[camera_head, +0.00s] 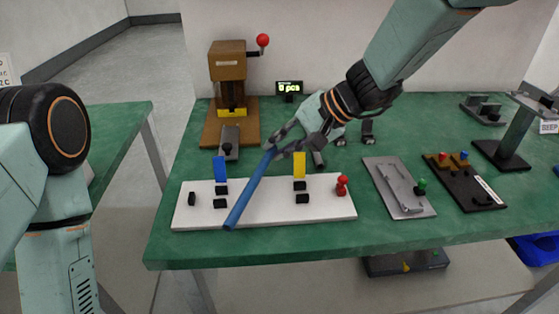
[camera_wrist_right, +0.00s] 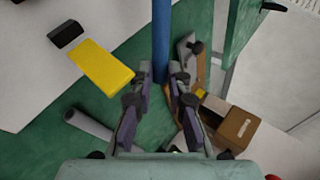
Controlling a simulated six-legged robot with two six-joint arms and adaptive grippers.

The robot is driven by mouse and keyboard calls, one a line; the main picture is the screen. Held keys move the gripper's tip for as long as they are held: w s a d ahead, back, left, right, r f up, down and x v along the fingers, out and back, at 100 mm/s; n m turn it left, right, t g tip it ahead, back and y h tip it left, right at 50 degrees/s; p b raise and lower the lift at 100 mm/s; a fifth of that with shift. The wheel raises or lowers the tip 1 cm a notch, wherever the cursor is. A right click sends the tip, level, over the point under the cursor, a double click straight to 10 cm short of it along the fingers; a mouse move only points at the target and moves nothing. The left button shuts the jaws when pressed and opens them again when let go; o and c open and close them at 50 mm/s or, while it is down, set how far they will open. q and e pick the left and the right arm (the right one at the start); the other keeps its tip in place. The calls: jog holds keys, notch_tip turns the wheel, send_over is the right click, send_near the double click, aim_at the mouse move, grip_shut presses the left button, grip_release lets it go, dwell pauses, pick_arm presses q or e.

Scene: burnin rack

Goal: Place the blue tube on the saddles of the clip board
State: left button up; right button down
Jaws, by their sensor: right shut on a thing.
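The blue tube (camera_head: 248,190) slants from my right gripper (camera_head: 284,143) down and left, its near end over the front edge of the clip board. The right gripper is shut on its upper end; in the right wrist view the tube (camera_wrist_right: 161,38) runs away from between the fingers (camera_wrist_right: 160,98). The white clip board (camera_head: 267,211) lies on the table under the tube. It carries black saddles (camera_head: 302,199), an upright blue flap (camera_head: 220,169) and a yellow flap (camera_head: 299,165), which also shows in the right wrist view (camera_wrist_right: 102,68). My left gripper is out of view.
A wooden press (camera_head: 228,62) with a red-knobbed lever stands behind the board. A red knob (camera_head: 342,186) sits at the board's right end. A grey plate (camera_head: 398,188) and a dark fixture (camera_head: 466,183) lie further right. Green table shows between them.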

aim_at(280, 173)
notch_tip(280, 173, down, 3)
jog(key=shift+s+r+b, duration=0.1)
jog(key=shift+r+b, duration=0.05)
jog(key=shift+b, duration=0.2)
jog(key=shift+w+f, duration=0.2)
jog(key=shift+w, duration=0.05)
jog(key=shift+s, duration=0.2)
jog(key=c, duration=1.7)
grip_release()
jog(key=shift+f, duration=0.1)
jog(key=shift+o, duration=0.7)
jog(key=shift+w, duration=0.15)
